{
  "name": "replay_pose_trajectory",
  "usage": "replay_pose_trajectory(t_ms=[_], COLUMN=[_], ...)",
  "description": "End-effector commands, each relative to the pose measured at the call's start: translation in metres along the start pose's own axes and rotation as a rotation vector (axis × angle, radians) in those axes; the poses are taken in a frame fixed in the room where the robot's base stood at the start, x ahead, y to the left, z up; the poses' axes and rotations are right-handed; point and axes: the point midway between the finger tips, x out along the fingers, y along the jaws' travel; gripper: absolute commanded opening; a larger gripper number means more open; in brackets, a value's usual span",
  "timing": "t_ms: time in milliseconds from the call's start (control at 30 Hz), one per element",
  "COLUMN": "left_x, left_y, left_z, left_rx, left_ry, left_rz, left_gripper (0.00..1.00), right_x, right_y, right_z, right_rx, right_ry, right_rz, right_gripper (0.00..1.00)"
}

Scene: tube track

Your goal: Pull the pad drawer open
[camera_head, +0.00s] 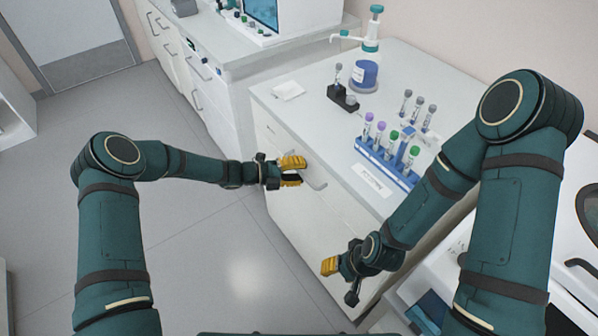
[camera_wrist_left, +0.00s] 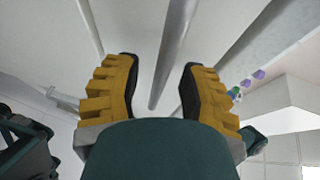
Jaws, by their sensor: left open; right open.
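The pad drawer's white front (camera_head: 283,139) is in the upper part of the white cabinet below the counter, and it looks flush with the cabinet. A grey bar handle (camera_head: 316,183) crosses this front. My left gripper (camera_head: 300,171) is open at the drawer front, beside the handle. In the left wrist view the handle bar (camera_wrist_left: 174,48) runs into the gap between the two yellow fingers (camera_wrist_left: 160,85), with space on both sides. My right gripper (camera_head: 329,266) is open and empty, low in front of the cabinet's right part.
On the counter (camera_head: 300,108) stand a blue tube rack (camera_head: 383,172) with several capped tubes, a black holder (camera_head: 342,98), a blue container (camera_head: 364,76) and a dispenser bottle (camera_head: 372,30). A white pad (camera_head: 288,91) lies near the left edge. The floor (camera_head: 205,225) before the cabinet is clear.

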Motion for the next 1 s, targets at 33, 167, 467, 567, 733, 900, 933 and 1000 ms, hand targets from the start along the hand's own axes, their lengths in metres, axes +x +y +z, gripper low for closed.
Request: replay_pose_trajectory(t_ms=[33,167,467,567,733,900,933,1000], left_x=[0.0007,0.0008,0.0006,0.0006,0.0007,-0.0005,-0.0010,-0.0023], left_y=[0.0000,-0.0001,0.0000,0.0000,-0.0002,-0.0001,0.0000,0.0003], left_z=[0.0001,0.0000,-0.0001,-0.0001,-0.0003,-0.0010,-0.0012,-0.0020], left_rx=[0.000,0.000,0.000,0.000,0.000,0.000,0.000,-0.001], left_ry=[0.000,0.000,0.000,0.000,0.001,0.001,0.001,0.002], left_rz=[0.000,0.000,0.000,0.000,0.000,0.000,0.000,0.000], left_gripper=[0.41,0.41,0.00,0.00,0.00,0.00,0.00,0.00], right_x=[0.0001,0.0000,0.0000,0.0000,-0.0001,-0.0012,-0.0016,-0.0027], right_y=[0.0000,-0.0001,0.0000,0.0000,0.0000,-0.0005,-0.0006,-0.0010], right_z=[-0.0001,-0.0002,-0.0002,-0.0001,-0.0001,-0.0001,0.0000,0.0000], right_rx=[0.000,0.000,0.000,0.000,0.000,0.000,0.000,0.000], right_ry=[0.000,0.000,0.000,0.000,0.000,0.000,0.000,-0.001], right_rz=[0.000,0.000,0.000,0.000,0.000,0.000,0.000,0.000], right_gripper=[0.47,0.47,0.47,0.47,0.47,0.47,0.47,0.47])
